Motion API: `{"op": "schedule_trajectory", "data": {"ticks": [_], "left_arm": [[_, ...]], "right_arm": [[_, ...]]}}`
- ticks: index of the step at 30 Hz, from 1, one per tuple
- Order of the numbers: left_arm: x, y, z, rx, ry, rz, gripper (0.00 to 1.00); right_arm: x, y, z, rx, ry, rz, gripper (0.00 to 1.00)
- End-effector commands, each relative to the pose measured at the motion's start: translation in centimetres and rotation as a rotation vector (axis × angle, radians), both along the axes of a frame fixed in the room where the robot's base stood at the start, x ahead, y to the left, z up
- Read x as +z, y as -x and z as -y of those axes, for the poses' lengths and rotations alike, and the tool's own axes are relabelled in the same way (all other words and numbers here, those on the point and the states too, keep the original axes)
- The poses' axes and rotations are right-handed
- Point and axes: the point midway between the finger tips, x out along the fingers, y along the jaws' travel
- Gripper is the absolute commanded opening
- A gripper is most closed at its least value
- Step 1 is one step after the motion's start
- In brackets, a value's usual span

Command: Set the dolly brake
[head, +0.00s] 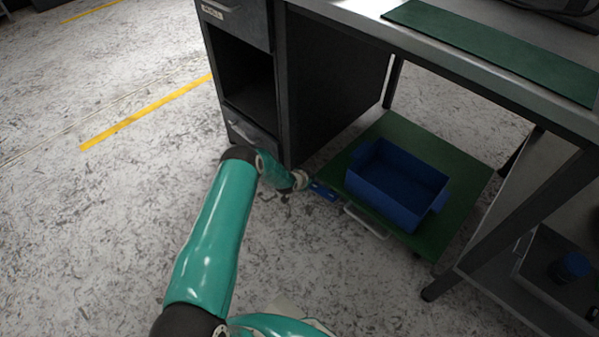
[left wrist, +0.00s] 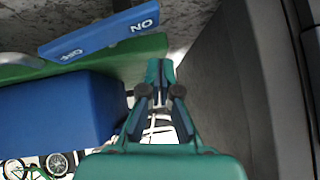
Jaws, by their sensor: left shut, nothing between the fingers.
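The dolly has a green deck (head: 455,185) and stands partly under the workbench. A blue brake pedal (head: 323,191) sticks out at its near left edge, beside a pale handle (head: 365,220). In the left wrist view the pedal (left wrist: 100,32) shows upside down, with ON on its right end and OFF towards its left. My left gripper (left wrist: 158,70) is shut and empty, its tips below and right of the ON end in that view; I cannot tell whether they touch. In the head view its wrist is just left of the pedal. My right gripper is not in view.
A blue bin (head: 400,180) sits on the dolly. A dark drawer cabinet (head: 330,85) stands close beside my left wrist, and the bench leg (head: 515,205) is to the right. A lower shelf (head: 540,270) is at right. The floor at left is clear.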

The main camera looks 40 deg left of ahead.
Motion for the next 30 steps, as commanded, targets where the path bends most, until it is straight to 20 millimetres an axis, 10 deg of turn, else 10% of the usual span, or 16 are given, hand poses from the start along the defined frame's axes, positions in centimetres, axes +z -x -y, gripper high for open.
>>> {"op": "schedule_trajectory", "data": {"ticks": [15,30], "left_arm": [[8.1,5.5,-2.1,-0.001,0.000,-0.002,0.00],[9.2,6.6,-2.1,-0.008,-0.001,-0.001,0.00]], "right_arm": [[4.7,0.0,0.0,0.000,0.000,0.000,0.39],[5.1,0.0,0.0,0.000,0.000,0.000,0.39]]}}
